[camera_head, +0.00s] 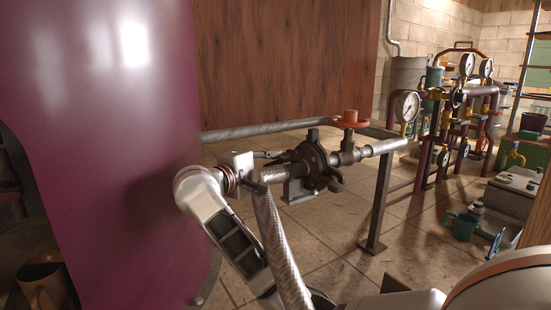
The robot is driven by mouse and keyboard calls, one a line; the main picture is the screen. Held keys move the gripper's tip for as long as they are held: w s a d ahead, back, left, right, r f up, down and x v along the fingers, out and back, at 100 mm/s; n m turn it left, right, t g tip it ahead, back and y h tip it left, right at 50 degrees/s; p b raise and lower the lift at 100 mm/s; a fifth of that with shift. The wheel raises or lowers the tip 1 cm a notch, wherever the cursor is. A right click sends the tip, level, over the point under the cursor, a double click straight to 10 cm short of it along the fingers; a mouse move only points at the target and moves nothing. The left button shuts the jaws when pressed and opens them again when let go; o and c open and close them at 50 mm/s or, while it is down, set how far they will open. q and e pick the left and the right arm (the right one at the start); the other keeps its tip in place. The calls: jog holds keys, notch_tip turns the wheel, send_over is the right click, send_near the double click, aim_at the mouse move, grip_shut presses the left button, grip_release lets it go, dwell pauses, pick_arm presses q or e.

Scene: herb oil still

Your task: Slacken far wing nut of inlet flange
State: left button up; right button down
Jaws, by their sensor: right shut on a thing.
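The dark round inlet flange assembly (317,165) sits in the middle, in line with a silver pipe (276,175). A braided hose (276,245) hangs from the pipe's left end. My right gripper (284,155) reaches in from the left, behind the pipe, with its tips at the far left side of the flange. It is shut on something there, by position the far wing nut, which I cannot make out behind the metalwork. My left gripper is not in view.
A large purple vessel (95,130) fills the left. A red handwheel (350,118) and a pressure gauge (406,107) stand right of the flange. A grey frame (379,200) supports the pipework.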

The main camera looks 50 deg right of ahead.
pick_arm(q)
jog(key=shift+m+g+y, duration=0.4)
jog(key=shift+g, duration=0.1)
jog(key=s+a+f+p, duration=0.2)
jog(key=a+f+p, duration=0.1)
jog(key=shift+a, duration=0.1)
pick_arm(e)
jog(key=n+y, duration=0.1)
jog(key=n, duration=0.1)
jog(key=n+g+y, duration=0.1)
jog(key=n, duration=0.1)
jog(key=shift+w+r, duration=0.1)
jog(key=shift+r, duration=0.1)
jog(key=c, duration=2.2)
grip_release()
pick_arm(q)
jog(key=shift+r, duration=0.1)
pick_arm(e)
jog(key=shift+o, duration=0.3)
jog(key=v, duration=1.2)
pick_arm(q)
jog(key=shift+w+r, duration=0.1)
pick_arm(e)
jog(key=shift+w, duration=0.1)
